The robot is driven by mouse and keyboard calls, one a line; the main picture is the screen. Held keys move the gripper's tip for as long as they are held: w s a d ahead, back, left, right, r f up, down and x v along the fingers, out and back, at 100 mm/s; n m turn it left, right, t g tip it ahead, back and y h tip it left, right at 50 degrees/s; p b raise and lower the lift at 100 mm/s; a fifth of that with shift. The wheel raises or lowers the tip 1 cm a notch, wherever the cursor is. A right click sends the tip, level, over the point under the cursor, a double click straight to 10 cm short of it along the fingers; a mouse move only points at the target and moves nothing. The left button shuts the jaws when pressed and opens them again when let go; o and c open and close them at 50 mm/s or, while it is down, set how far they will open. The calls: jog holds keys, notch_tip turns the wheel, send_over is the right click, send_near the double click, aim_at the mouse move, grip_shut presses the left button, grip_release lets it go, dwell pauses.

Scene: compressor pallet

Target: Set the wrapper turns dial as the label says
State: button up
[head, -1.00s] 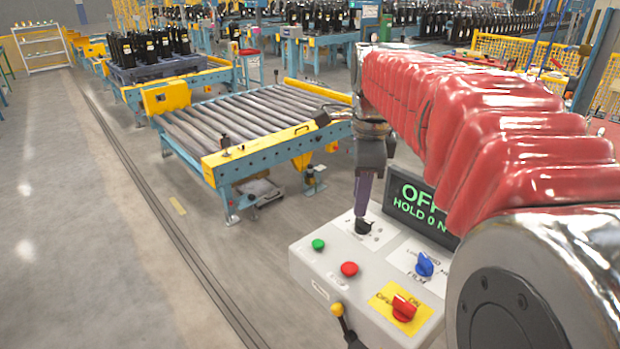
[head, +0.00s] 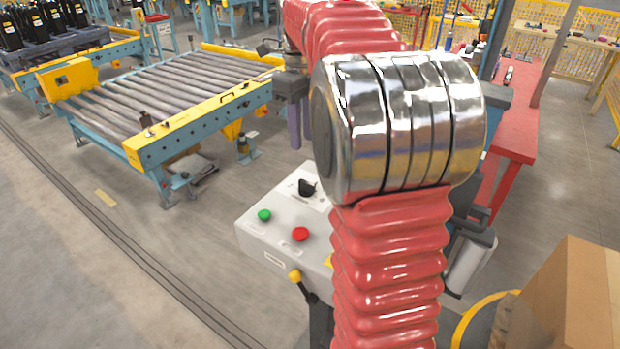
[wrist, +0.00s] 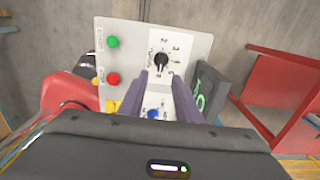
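The black turns dial (head: 307,188) sits on the grey control box (head: 262,238). It also shows in the wrist view (wrist: 161,62), ringed by small printed numbers; I cannot tell which one it points at. My gripper (head: 300,140) hangs above and behind the dial, clear of it, with its two purple fingers apart and empty. In the wrist view, the fingertips (wrist: 172,75) appear just below the dial. The display with green characters (wrist: 208,90) is seen at a slant in the wrist view and cannot be read. No label with a turns number is legible.
A green button (head: 264,215), a red button (head: 300,234) and a yellow-knobbed lever (head: 295,276) are on the box. The blue knob (wrist: 154,114) is partly hidden by my gripper. A roller conveyor (head: 170,90) stands behind left, a cardboard box (head: 575,295) at front right.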

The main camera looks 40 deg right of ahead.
aim_at(306, 182)
jog(key=f, duration=1.2)
jog(key=shift+s+d+f, duration=0.15)
jog(key=shift+s+d, duration=0.2)
jog(key=shift+s, duration=0.05)
jog(key=shift+w+a+f, duration=0.1)
jog(key=shift+f, duration=0.45)
jog(key=shift+w+a+f, duration=0.1)
jog(key=shift+w+a, duration=0.1)
jog(key=shift+s+d, duration=0.25)
jog(key=shift+c, duration=1)
jog(key=shift+w+a, duration=0.1)
jog(key=shift+w, duration=0.05)
grip_shut()
jog(key=shift+s+d, duration=0.2)
jog(key=shift+d, duration=0.15)
jog(key=shift+w+a, duration=0.15)
jog(key=shift+a, duration=0.2)
